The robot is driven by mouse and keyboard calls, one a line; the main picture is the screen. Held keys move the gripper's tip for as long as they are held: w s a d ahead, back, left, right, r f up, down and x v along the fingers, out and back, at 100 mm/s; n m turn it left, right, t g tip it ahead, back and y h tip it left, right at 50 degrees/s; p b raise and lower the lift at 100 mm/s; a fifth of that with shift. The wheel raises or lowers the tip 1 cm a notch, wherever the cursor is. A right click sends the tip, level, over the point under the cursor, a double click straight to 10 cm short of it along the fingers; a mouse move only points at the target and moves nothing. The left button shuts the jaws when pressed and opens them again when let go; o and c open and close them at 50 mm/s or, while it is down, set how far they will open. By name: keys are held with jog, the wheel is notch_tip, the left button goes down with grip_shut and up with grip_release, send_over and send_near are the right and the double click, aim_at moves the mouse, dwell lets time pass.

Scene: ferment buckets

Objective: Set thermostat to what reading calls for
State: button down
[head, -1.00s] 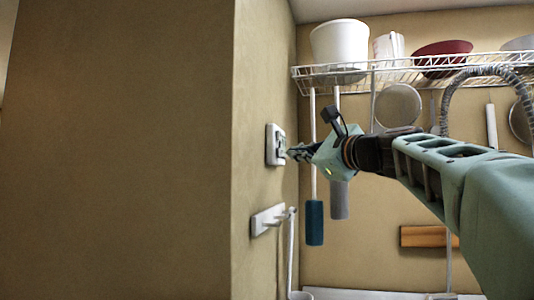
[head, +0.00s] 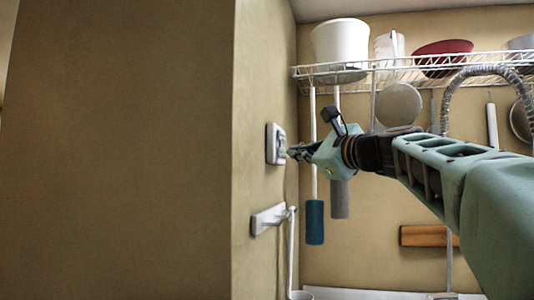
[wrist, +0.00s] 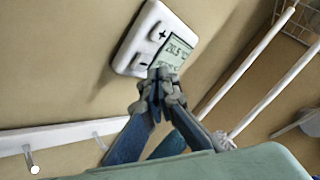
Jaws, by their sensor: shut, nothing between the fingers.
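The white thermostat (head: 275,144) is fixed to the tan wall, left of my gripper in the head view. In the wrist view the thermostat (wrist: 134,45) shows a plus button (wrist: 162,35), a minus button (wrist: 143,58) and a grey-green display (wrist: 179,50). The display's upper line looks like 26.5 °C; its lower line is partly hidden by my fingers. My gripper (wrist: 160,77) is shut and empty, its tips at the lower edge of the display, beside the minus button. I cannot tell whether the tips touch the thermostat. My gripper (head: 293,152) also shows in the head view.
A white hook rail (head: 268,218) is on the wall below the thermostat. A wire shelf (head: 350,71) holds a white bucket (head: 340,43) and a red bowl (head: 442,57). A teal-ended brush (head: 314,222) hangs beneath it. The wall at left is bare.

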jog(key=shift+a, duration=0.15)
dwell(0.3)
jog(key=shift+w+a, duration=0.15)
jog(key=shift+a, duration=0.15)
jog(key=shift+w+a, duration=0.1)
jog(key=shift+a, duration=0.3)
dwell(0.8)
jog(key=shift+s+d, duration=0.25)
jog(key=shift+d, duration=0.55)
jog(key=shift+d, duration=0.1)
jog(key=d, duration=0.1)
jog(key=s+d, duration=0.1)
jog(key=d, duration=0.2)
jog(key=shift+s+d, duration=0.25)
dwell(0.5)
